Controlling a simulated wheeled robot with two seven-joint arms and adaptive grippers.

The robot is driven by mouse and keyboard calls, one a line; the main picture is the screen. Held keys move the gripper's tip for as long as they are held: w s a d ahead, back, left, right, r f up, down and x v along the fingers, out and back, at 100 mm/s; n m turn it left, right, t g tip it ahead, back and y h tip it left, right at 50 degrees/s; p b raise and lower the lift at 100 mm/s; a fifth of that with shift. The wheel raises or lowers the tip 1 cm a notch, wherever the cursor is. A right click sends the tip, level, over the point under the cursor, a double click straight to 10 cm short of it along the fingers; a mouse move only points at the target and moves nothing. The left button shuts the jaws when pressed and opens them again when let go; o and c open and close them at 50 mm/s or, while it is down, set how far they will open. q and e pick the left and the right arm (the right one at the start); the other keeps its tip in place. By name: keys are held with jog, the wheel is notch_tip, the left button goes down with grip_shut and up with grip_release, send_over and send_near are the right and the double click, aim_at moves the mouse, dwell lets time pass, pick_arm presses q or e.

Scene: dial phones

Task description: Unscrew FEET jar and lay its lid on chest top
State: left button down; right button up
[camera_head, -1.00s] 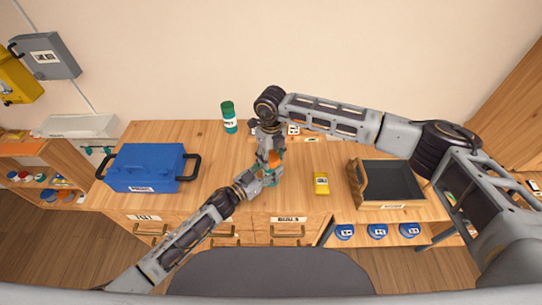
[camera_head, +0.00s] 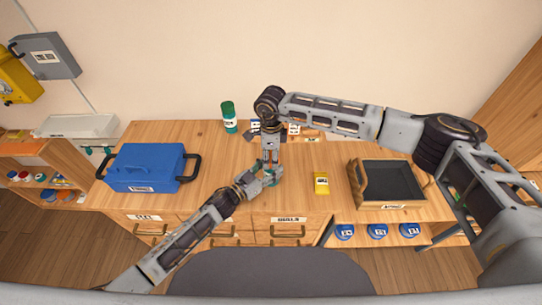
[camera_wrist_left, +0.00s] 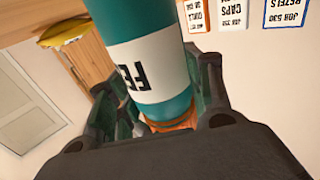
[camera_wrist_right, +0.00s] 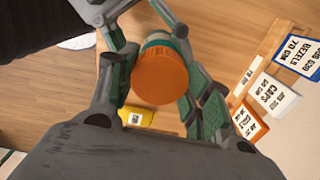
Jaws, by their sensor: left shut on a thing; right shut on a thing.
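The FEET jar (camera_wrist_left: 145,60) is a teal cylinder with a white label, large in the left wrist view. My left gripper (camera_head: 270,177) is shut around it. Its orange lid (camera_wrist_right: 159,75) faces the right wrist camera, with the teal body just beyond it. The lid's edge (camera_wrist_left: 175,125) shows against the jar's end in the left wrist view; whether it is still threaded on, I cannot tell. My right gripper (camera_head: 269,161) comes from above and is shut on the lid. In the head view the grippers mostly hide the jar. The wooden top (camera_head: 220,190) over labelled drawers lies beneath.
A blue toolbox (camera_head: 145,167) stands left, and a green bottle (camera_head: 229,117) stands at the back. Label cards (camera_wrist_right: 272,98) stand behind. Wood beside the toolbox is clear.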

jog(key=n, duration=1.2)
jog(key=shift+d, duration=0.1)
jog(key=shift+r, duration=1.2)
dwell(1.2)
jog(key=shift+r, duration=1.95)
pick_arm(q)
jog(key=c, duration=0.5)
grip_release()
jog(key=shift+c, duration=0.2)
